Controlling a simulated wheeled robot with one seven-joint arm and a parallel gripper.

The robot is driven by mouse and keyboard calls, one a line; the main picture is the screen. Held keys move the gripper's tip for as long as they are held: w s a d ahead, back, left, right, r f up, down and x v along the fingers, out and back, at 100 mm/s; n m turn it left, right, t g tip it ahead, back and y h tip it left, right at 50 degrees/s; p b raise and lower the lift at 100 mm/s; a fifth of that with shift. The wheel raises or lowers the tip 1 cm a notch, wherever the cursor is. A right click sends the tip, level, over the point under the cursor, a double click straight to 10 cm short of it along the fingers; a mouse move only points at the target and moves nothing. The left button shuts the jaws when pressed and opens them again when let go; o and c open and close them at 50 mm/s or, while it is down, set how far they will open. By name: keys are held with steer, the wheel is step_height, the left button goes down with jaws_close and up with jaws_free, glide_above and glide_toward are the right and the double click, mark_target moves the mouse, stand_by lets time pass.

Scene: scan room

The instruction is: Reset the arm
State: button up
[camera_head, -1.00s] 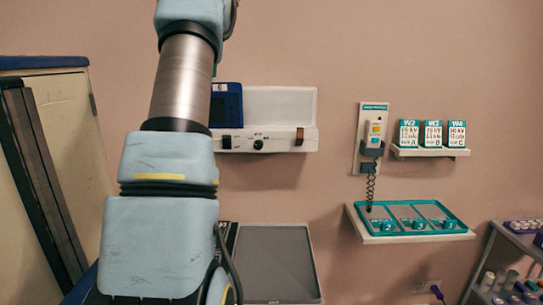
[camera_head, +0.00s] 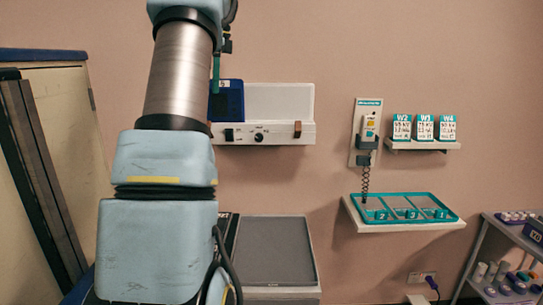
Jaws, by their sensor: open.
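My arm rises through the left of the head view, with pale blue housings and a bare metal link between them. It runs up to the top edge. A small dark part with a teal strip hangs beside its upper joint. My gripper's fingertips cannot be made out in this view, so my gripper is not seen holding or touching anything.
A white wall unit (camera_head: 280,132) with a blue panel (camera_head: 227,103) is behind my arm. A handset (camera_head: 368,128) hangs right of it. A shelf holds a numbered teal tray (camera_head: 430,198), below several labelled cards (camera_head: 425,127). A grey-topped stand (camera_head: 274,250) and a bottle rack (camera_head: 480,252) stand lower.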

steer(key=s+d+f+n+b, duration=0.1)
steer(key=s+d+f+n, duration=0.1)
steer(key=s+f+n, duration=0.3)
steer(key=s+d+f+h+b, duration=0.1)
steer(key=s+d+f, duration=0.1)
steer(key=f, duration=0.6)
steer(key=s+d+f+n+b, duration=0.1)
steer(key=s+d+f+n, duration=0.1)
steer(key=s+f+n, duration=0.3)
steer(key=s+d+f+n+b, duration=0.1)
steer(key=s+f+n, duration=0.1)
steer(key=s+f, duration=0.5)
steer(key=s+d+f+n+t+b, duration=0.1)
steer(key=s+d+f+n, duration=0.1)
steer(key=s+f, duration=0.5)
steer(key=s, duration=0.2)
steer(key=shift+s+f+n, duration=0.3)
steer(key=shift+f, duration=0.05)
steer(key=shift+d, duration=0.15)
